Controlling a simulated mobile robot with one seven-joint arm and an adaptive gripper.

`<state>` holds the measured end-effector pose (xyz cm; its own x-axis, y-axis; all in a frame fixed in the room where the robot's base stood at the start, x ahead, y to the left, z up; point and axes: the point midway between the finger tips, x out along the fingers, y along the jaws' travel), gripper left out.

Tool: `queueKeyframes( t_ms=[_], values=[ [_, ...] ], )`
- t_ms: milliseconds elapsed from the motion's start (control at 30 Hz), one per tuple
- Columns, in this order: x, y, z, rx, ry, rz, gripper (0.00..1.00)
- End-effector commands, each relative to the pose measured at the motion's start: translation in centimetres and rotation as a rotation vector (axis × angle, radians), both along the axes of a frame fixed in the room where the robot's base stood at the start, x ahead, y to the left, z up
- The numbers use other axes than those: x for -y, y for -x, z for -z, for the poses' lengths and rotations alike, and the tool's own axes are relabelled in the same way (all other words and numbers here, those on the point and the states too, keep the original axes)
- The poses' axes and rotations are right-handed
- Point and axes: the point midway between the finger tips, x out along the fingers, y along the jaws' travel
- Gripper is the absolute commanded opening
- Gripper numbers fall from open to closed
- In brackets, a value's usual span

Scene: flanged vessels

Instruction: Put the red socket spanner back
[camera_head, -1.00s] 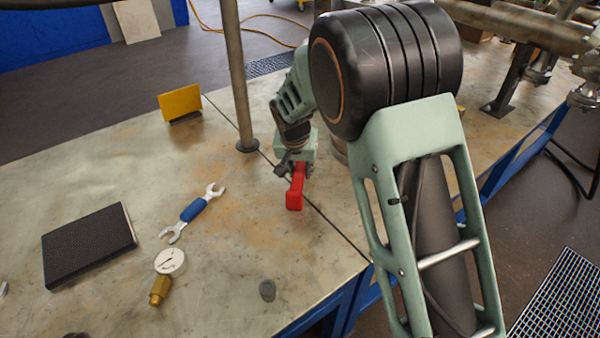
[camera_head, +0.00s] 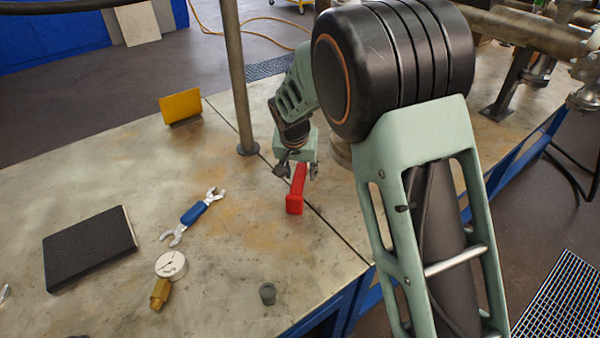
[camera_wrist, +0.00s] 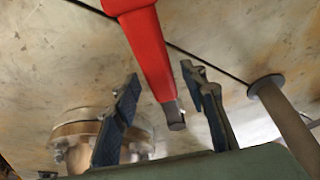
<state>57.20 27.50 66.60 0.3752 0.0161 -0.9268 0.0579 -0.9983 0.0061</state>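The red socket spanner (camera_head: 296,192) is at the table's seam, below my gripper (camera_head: 297,172) in the head view. In the wrist view the spanner (camera_wrist: 150,50) runs from the top edge down between my gripper's fingers (camera_wrist: 162,105), its dark metal end (camera_wrist: 174,116) nearest the palm. The fingers are apart, with a gap on both sides of the spanner. I cannot tell whether the spanner lies flat or is tilted on the table.
A metal post (camera_head: 238,80) stands behind my gripper. A flanged piece (camera_wrist: 80,130) shows in the wrist view.

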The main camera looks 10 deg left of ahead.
Motion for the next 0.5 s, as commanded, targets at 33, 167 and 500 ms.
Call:
queueKeyframes(
  t_ms=[33,167,500],
  values=[
    [-0.1,0.4,-1.5,0.004,-0.003,-0.001,0.40],
    [0.0,1.5,-4.3,0.004,-0.003,-0.001,0.40],
    [0.1,3.6,-9.1,0.002,-0.002,-0.002,0.40]
  ],
)
